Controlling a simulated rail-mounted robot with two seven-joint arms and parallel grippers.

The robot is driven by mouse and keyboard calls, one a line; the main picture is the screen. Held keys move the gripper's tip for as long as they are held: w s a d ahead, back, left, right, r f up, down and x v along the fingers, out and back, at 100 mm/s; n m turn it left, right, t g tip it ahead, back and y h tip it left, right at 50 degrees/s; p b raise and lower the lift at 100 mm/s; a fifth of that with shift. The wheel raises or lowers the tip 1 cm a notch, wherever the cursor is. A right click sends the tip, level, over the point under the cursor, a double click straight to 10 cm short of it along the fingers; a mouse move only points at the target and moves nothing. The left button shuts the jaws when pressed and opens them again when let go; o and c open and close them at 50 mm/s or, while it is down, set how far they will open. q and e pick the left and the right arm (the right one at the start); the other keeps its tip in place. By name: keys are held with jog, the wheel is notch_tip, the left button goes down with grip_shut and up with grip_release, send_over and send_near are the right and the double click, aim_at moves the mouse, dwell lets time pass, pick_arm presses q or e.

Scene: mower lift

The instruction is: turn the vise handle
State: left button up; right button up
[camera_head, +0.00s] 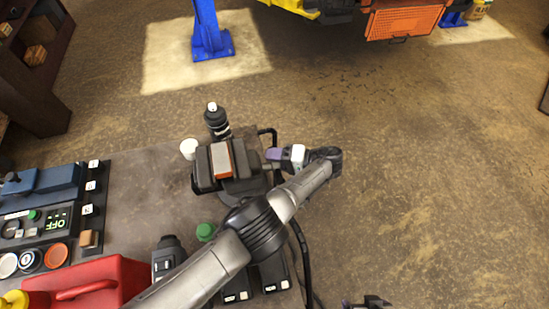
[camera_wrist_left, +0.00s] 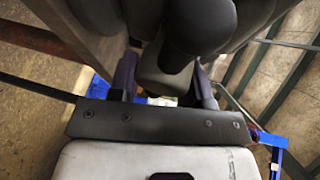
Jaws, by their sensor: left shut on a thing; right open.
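The dark vise (camera_head: 205,180) stands at the far right end of the workbench, with a reddish-brown block (camera_head: 222,162) at its jaws. My left gripper (camera_head: 273,155), with purple fingers, is at the right side of the vise, by its screw end. In the left wrist view my left gripper (camera_wrist_left: 165,88) has its two fingers on either side of a dark grey part, the vise handle (camera_wrist_left: 163,78), and is shut on it. The handle is mostly hidden by my gripper in the head view. My right gripper (camera_head: 368,302) is at the bottom edge, partly cut off, open and away from the vise.
A dark bottle (camera_head: 216,120) and a white-topped item (camera_head: 189,148) stand beside the vise. A red canister (camera_head: 95,285), a control panel (camera_head: 40,225) and a green-capped item (camera_head: 206,231) are on the bench. A blue lift post (camera_head: 210,40) stands behind. The floor at right is clear.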

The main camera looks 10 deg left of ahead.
dwell(0.3)
pick_arm(q)
jog(key=o, duration=0.9)
